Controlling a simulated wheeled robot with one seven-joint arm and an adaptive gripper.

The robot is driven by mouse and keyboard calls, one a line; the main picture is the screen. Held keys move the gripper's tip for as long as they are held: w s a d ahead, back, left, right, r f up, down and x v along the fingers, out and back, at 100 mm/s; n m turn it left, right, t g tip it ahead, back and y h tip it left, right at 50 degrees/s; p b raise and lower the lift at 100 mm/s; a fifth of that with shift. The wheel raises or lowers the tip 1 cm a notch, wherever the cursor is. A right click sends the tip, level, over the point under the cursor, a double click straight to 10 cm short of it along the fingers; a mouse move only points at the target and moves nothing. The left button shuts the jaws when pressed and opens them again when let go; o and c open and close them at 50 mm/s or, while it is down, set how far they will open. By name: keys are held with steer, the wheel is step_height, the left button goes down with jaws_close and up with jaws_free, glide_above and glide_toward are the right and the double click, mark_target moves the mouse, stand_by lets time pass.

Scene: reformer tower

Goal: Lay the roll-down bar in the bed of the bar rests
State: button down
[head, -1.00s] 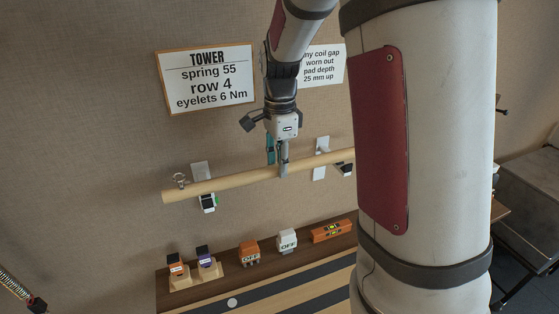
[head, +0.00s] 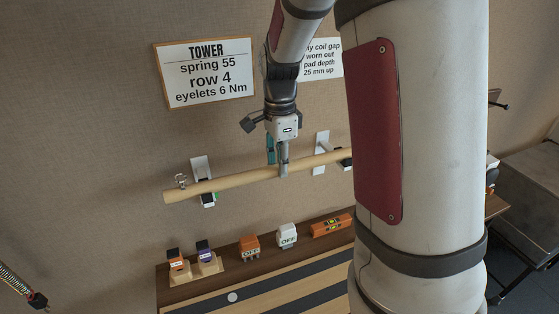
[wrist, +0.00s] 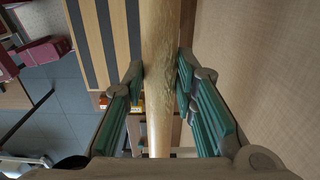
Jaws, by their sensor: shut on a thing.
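The roll-down bar (head: 235,180) is a long pale wooden rod with an eyelet near its left end. My gripper (head: 283,165) is shut on it near the middle and points down. In the wrist view the green-padded fingers (wrist: 161,78) stand on both sides of the bar (wrist: 160,35). The bar rests are two pale wall plates with dark holders: a left rest (head: 200,166) and a right rest (head: 321,146).
Below, a wooden shelf (head: 180,297) carries two small dark-topped items on blocks, an orange OFF block (head: 249,248), a white OFF block (head: 286,236) and an orange level (head: 332,225). A sign (head: 206,74) hangs above. My arm hides the right side.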

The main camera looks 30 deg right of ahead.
steer(key=c, duration=1.2)
jaws_free()
step_height(320, 180, up, 12)
steer(key=s+a+n+t, duration=0.2)
steer(key=s+a+n, duration=0.2)
steer(key=s+n, duration=0.2)
steer(key=s+a+r+n+t, duration=0.1)
steer(key=s+a+n, duration=0.3)
steer(key=s+n, duration=0.2)
steer(key=s+a+n+t, duration=0.2)
steer(key=s+a+n, duration=0.2)
steer(key=s+n, duration=0.2)
steer(key=shift+s+r+n+t+b, duration=0.25)
steer(key=shift+n+t+b, duration=0.1)
steer(key=shift+n, duration=0.75)
